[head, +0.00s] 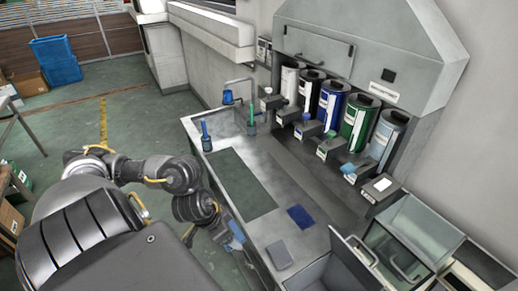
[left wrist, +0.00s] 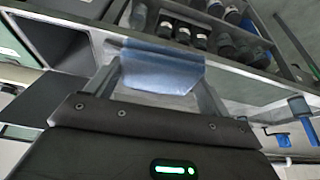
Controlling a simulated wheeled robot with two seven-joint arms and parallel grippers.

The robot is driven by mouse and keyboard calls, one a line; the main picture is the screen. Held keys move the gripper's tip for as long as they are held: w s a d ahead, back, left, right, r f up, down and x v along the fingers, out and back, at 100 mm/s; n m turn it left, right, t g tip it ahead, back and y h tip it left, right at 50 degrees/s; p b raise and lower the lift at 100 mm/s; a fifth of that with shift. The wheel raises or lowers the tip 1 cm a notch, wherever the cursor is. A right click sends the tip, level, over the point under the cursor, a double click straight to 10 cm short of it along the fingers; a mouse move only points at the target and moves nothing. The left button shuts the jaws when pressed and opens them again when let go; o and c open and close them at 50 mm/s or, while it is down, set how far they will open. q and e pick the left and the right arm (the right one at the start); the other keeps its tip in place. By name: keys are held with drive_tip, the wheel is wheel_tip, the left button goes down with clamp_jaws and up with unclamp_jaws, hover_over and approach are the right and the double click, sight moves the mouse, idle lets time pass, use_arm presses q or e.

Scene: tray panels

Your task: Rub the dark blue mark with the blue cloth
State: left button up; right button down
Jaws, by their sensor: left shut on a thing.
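The dark blue mark (head: 301,217) is a small dark square patch on the grey counter, right of the arm in the head view. My left gripper (head: 234,237) is at the counter's near edge, left of the mark and apart from it. In the left wrist view the left gripper (left wrist: 160,80) is shut on the blue cloth (left wrist: 163,70), which spans between its fingers. The cloth also shows as a small light blue piece in the head view (head: 237,236). My right gripper is not in view.
A dark green panel (head: 240,184) covers the counter's left part. An open-lidded clear bin (head: 400,235) is at right.

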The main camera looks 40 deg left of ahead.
use_arm(q)
drive_tip(key=w+d+r+m+g+h+b, duration=0.1)
drive_tip(key=w+d+r+m+h+b, duration=0.1)
drive_tip(key=w+d+m+b, duration=0.6)
drive_tip(key=w+d+b, duration=0.3)
drive_tip(key=w+d, duration=0.3)
drive_tip(key=d, duration=0.1)
drive_tip(key=shift+d+r+g+h, duration=0.25)
drive_tip(key=shift+r+g+h, duration=0.05)
drive_tip(key=shift+r, duration=0.1)
drive_tip(key=shift+d, duration=0.1)
